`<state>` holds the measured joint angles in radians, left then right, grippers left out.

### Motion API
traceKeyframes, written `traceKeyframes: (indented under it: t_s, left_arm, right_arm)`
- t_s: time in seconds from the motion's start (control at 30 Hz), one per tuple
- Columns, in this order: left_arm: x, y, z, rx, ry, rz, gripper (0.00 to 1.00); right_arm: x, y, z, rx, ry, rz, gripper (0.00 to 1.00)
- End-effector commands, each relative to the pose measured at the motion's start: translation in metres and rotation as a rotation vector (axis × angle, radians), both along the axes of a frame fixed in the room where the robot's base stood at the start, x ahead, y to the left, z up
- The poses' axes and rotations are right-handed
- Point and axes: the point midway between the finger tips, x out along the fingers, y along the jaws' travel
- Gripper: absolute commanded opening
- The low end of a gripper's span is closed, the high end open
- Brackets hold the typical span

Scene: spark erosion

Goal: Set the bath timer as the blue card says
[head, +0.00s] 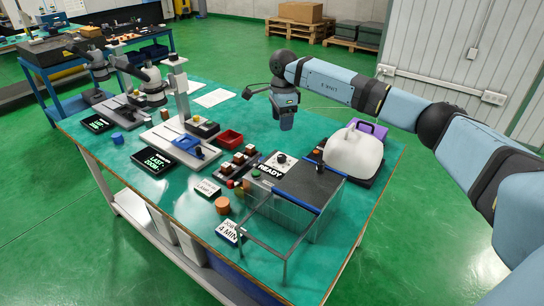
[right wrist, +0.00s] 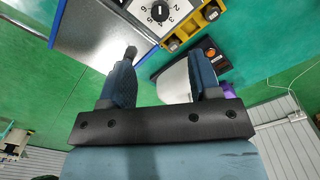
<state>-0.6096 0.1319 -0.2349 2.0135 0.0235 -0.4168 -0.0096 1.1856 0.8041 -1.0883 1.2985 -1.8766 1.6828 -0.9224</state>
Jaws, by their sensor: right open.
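The timer dial (head: 281,159) has a black knob on a white numbered face. It sits on the control box beside a sign reading READY. The knob (right wrist: 160,11) also shows at the top of the right wrist view with some numbers around it; I cannot tell its setting. The blue-edged card (head: 229,232), reading JOB 4 MIN, stands near the table's front edge. My right gripper (head: 285,122) is open and empty, above the table behind the dial. Its two fingers (right wrist: 160,65) are apart in the wrist view, with the dial beyond them. My left gripper is out of view.
A red bin (head: 229,138), an orange cylinder (head: 222,205) and a black display (head: 154,162) lie left. Green table is clear behind the dial.

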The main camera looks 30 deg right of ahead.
Motion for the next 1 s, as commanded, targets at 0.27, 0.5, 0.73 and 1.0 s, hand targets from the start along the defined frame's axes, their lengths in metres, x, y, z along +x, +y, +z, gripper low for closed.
traceKeyframes:
  t_s: [0.27, 0.5, 0.73, 1.0]
  left_arm:
    - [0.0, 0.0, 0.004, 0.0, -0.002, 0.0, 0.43]
    - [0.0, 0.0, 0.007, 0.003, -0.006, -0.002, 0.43]
    - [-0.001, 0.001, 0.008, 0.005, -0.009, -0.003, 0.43]
    - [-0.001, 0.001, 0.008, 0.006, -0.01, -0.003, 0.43]
  right_arm:
    - [-0.001, -0.001, -0.034, -0.006, 0.006, -0.001, 0.57]
    - [-0.001, -0.001, -0.086, -0.004, 0.004, -0.001, 0.57]
    - [0.0, -0.001, -0.123, -0.004, 0.002, -0.002, 0.57]
    - [0.0, -0.001, -0.136, -0.003, 0.0, -0.001, 0.57]
